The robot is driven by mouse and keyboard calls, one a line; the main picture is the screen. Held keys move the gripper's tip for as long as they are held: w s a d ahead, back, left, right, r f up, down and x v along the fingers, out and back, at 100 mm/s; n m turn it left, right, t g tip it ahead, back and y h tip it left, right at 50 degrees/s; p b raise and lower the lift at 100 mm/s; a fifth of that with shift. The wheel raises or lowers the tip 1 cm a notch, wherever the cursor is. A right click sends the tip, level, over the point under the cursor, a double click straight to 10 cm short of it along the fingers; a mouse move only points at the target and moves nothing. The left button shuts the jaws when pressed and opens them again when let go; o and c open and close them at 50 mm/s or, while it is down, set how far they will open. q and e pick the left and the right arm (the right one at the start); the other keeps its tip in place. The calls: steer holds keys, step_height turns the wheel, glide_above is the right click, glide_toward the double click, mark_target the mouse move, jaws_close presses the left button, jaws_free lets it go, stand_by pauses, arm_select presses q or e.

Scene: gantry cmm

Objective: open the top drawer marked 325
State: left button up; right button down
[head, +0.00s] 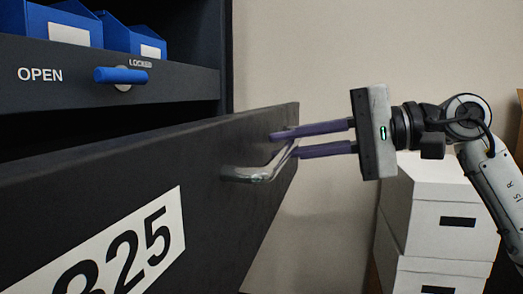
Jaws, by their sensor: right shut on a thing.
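The black drawer (215,150) marked 325 on a white label (125,250) fills the lower left of the head view. Its front stands out from the cabinet (190,85), with a dark gap behind its top edge. A silver bar handle (250,174) is fixed on the front near its right end. My right gripper (285,146) comes from the right, with its two purple fingers shut on the right part of the handle. The drawer's inside is hidden in shadow. My left gripper is not in view.
Above the drawer, a blue turn handle (121,75) lies level between the words OPEN and LOCKED. Blue bins (135,40) stand on the shelf above it. White boxes (430,215) are stacked at the right, behind my right arm. Plain wall lies behind.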

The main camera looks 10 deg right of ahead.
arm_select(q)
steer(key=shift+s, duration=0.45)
arm_select(e)
steer(key=shift+v, duration=1)
steer(key=shift+f, duration=0.2)
steer(key=c, duration=2)
jaws_free()
steer(key=shift+c, duration=0.2)
steer(key=shift+d, duration=0.1)
arm_select(q)
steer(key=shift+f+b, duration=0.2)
steer(key=shift+b, duration=0.1)
arm_select(e)
steer(key=v, duration=1)
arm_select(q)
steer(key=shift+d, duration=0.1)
arm_select(e)
steer(key=shift+d, duration=0.1)
